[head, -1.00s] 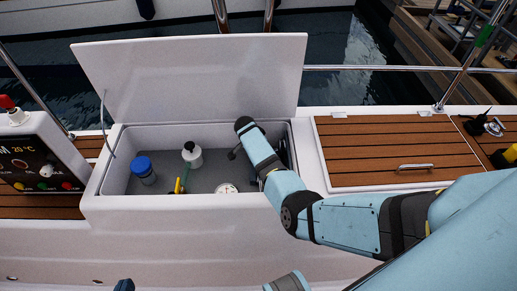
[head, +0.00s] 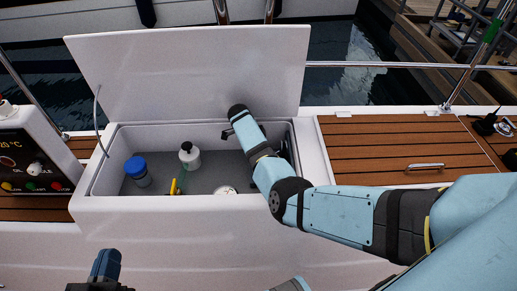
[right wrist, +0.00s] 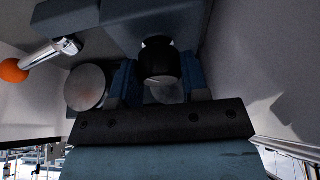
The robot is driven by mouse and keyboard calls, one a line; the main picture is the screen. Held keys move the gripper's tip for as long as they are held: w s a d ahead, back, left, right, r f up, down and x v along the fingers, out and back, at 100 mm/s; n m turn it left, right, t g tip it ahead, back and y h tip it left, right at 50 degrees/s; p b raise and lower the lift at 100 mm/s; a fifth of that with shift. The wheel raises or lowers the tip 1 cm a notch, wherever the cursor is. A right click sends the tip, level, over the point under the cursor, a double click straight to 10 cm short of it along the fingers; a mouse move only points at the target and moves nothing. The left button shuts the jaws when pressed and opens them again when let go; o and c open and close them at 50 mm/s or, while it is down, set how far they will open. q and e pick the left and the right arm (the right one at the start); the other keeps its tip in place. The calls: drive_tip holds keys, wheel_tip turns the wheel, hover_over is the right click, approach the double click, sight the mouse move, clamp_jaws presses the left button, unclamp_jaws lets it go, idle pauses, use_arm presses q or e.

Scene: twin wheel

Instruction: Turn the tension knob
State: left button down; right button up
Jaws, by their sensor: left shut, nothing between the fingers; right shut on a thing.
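In the right wrist view a black round knob (right wrist: 160,62), which looks like the tension knob, stands between the blue fingers of my right gripper (right wrist: 157,82). The fingers are shut on it. In the head view my right arm reaches into the open white locker (head: 130,211). There the right gripper and the knob are hidden or too dark to make out, near the locker's right end. My left gripper (head: 105,264) is shut and empty at the bottom left of the head view, in front of the locker.
The locker's lid (head: 190,75) stands open. Inside are a blue-capped jar (head: 137,172), a white bottle (head: 190,155), a yellow tool (head: 174,187) and a gauge (head: 225,190). The right wrist view shows an orange-balled lever (right wrist: 14,70) and a grey disc (right wrist: 86,87) beside the gripper.

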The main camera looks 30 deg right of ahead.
use_arm(q)
drive_tip(key=shift+d+r, duration=0.15)
drive_tip(key=shift+r, duration=0.3)
use_arm(e)
drive_tip(key=shift+m, duration=0.4)
drive_tip(key=o, duration=0.9)
use_arm(q)
drive_tip(key=shift+h, duration=0.3)
